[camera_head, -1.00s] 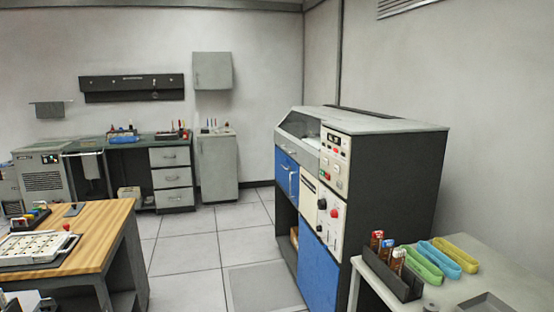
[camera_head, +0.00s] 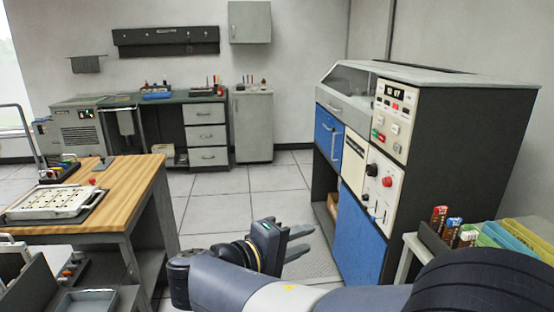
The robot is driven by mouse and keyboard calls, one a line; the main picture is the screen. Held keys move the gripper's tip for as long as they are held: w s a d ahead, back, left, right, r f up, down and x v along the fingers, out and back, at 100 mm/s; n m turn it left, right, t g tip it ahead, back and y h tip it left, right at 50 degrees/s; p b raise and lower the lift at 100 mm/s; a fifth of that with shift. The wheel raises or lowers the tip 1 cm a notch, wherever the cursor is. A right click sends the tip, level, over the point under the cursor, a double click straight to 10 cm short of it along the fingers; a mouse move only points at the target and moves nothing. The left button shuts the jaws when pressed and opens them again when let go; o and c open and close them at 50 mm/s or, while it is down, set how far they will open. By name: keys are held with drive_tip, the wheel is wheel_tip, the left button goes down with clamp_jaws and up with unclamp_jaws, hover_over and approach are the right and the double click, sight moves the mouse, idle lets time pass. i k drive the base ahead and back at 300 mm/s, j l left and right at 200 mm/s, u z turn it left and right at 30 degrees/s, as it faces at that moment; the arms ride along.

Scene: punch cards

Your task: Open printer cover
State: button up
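A tall machine with blue panels, dark sides and a grey top (camera_head: 450,78) stands at the right; I take it for the printer. Its sloped, clear-windowed cover (camera_head: 346,80) at the upper left front looks shut, with a handle on the front edge below it. The control panel (camera_head: 394,118) has buttons, a display and knobs. My gripper (camera_head: 308,239) is in the lower middle, low in front of the machine and apart from it.
A wooden-topped table (camera_head: 130,190) with a white tray device stands at the left. A side table (camera_head: 412,243) with card holders is at the lower right, partly hidden by my arm. Tiled floor (camera_head: 215,215) is open between them. A workbench and grey cabinet (camera_head: 253,127) line the back wall.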

sight(332, 92)
drive_tip(key=i, duration=1.65)
drive_tip(key=i+z, duration=0.15)
drive_tip(key=i, duration=0.4)
drive_tip(key=i+j+z, duration=0.15)
drive_tip(key=i, duration=0.4)
drive_tip(key=i+j+z, duration=0.15)
drive_tip(key=i, duration=0.4)
drive_tip(key=i+j+z, duration=0.6)
drive_tip(key=i+l, duration=0.05)
drive_tip(key=i, duration=0.05)
